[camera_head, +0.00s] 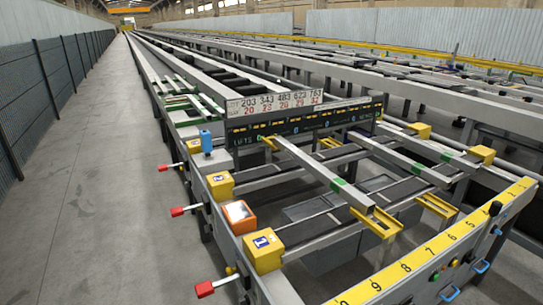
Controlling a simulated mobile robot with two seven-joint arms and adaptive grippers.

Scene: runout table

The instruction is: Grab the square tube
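A long grey square tube (310,162) lies on the runout table, running from under the dark display panel towards the yellow end stop (378,222). It has a green patch near its near end. A similar grey bar (408,163) lies to its right, also with a green patch. I cannot tell which of the two the task means. Neither of my grippers is in view.
A display panel (300,122) with a number sign spans the table. Yellow boxes (263,250), an orange-framed box (239,216) and red-tipped levers (206,288) line the left edge. A yellow numbered scale (430,250) crosses the front. The left aisle floor (95,200) is clear.

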